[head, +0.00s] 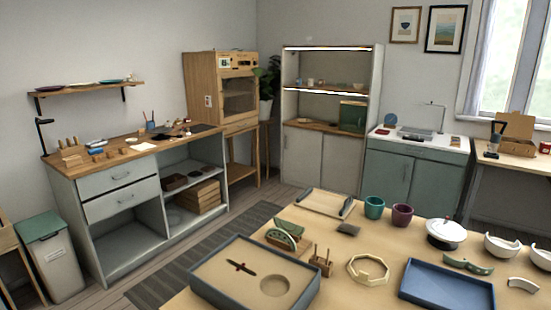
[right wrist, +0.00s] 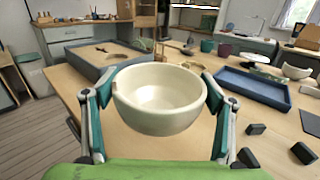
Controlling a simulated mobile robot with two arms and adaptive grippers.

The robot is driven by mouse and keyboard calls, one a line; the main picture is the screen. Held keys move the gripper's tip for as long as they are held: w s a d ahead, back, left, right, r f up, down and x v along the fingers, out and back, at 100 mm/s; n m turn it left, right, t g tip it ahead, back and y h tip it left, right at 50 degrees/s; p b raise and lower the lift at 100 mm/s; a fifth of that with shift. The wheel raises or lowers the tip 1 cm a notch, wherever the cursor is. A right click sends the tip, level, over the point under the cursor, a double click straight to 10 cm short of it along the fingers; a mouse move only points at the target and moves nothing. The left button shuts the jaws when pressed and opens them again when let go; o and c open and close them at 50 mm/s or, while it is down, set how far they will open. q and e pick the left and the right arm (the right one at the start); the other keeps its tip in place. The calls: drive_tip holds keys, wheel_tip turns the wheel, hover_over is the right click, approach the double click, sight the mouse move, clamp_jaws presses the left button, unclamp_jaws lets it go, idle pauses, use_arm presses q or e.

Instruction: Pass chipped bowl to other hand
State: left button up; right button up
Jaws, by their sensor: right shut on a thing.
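The cream bowl (right wrist: 160,115) fills the middle of the right wrist view, upright and empty inside. A small brown mark shows at its left rim. My right gripper (right wrist: 160,88) is shut on it, with one teal and grey finger on each side of the bowl. The bowl is held in front of the table's near edge. My right gripper and this bowl do not show in the head view. My left gripper is in neither view.
The wooden table (head: 345,280) carries a grey-blue tray (head: 210,285) and a blue tray (head: 445,287). Dark blocks (right wrist: 303,153) lie near the right edge.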

drive_tip(key=shift+s+d+f+m+h, duration=0.1)
drive_tip(key=shift+s+f+m+h, duration=0.25)
drive_tip(key=shift+s+m+h, duration=0.55)
drive_tip(key=shift+w+n, duration=0.25)
drive_tip(key=shift+n, duration=0.05)
